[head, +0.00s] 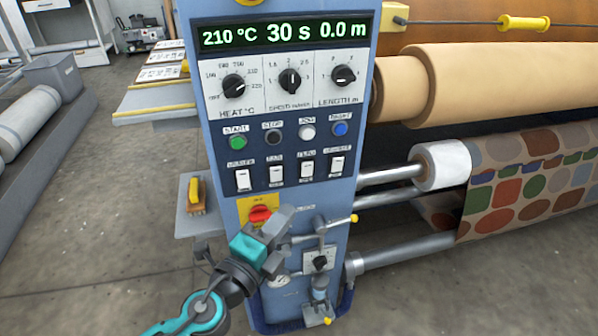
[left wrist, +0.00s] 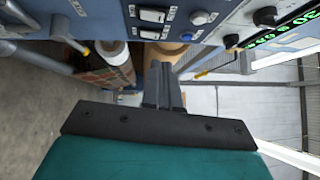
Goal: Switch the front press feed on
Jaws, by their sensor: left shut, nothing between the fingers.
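The front press's blue control panel (head: 205,105) stands in the middle of the head view. A row of several white rocker switches (head: 307,168) crosses its lower part, with small labels above that are too blurred to read surely. Two of these switches also show at the top of the left wrist view (left wrist: 150,15). My left gripper (head: 286,214) is shut and empty, below the switch row and in front of the lower panel, beside the red knob. Its closed fingers (left wrist: 163,75) show in the left wrist view. My right gripper is not in view.
A red rotary knob (head: 260,214) on a yellow plate sits left of my gripper. Levers and valves (head: 320,262) stick out below. Round buttons (head: 237,143), dials (head: 289,80) and a display (head: 285,33) are above the switches. Rollers with patterned fabric (head: 530,180) lie to the right.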

